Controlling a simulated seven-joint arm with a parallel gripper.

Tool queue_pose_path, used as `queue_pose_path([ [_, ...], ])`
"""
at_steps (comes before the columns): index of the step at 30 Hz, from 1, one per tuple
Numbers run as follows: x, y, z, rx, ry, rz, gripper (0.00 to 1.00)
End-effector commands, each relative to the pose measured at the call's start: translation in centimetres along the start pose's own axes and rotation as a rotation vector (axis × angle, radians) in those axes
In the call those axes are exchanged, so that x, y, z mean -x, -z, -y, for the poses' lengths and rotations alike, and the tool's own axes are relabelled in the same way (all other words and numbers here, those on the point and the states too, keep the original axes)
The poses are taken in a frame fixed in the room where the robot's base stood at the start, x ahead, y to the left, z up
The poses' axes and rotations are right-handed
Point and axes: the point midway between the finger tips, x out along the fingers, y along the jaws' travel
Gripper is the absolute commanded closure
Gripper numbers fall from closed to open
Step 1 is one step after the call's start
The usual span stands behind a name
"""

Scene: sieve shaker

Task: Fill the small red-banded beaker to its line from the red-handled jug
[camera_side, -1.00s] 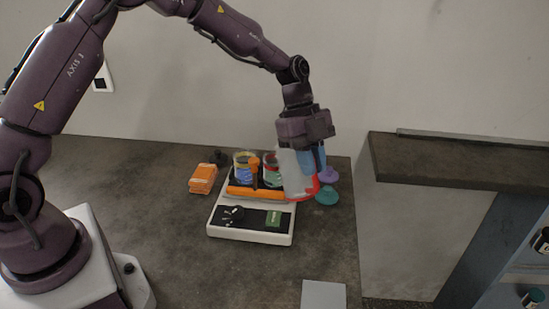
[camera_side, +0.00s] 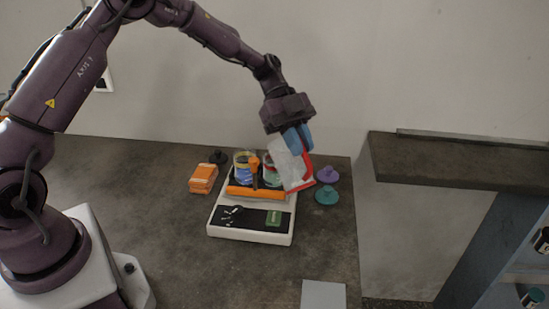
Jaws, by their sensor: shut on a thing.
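My gripper (camera_side: 297,138) is shut on the red-handled jug (camera_side: 287,162), a pale, translucent jug with a red handle on its right side. The jug is tilted, its top leaning left, above the right side of the shaker. Under and beside it, a beaker with red and green colouring (camera_side: 269,172) is partly hidden by the jug; I cannot make out its line or its fill level. A yellow-rimmed beaker with blue content (camera_side: 243,170) stands to its left. Both stand behind the orange bar of the white shaker (camera_side: 225,228).
An orange box (camera_side: 203,178) and a dark knobbed thing (camera_side: 218,157) are left of the shaker. Purple (camera_side: 328,174) and teal (camera_side: 326,195) lids lie to the right. A pale plate (camera_side: 323,295) is at the front edge. A raised dark ledge (camera_side: 450,163) stands at right.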

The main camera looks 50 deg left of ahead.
Motion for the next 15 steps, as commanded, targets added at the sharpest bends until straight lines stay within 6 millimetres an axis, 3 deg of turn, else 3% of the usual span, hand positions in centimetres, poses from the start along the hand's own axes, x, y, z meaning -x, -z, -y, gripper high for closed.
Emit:
queue_pose_path([
  [15, 0.33, 0.1, 0.02, 0.0, 0.001, -0.027, 1.0],
])
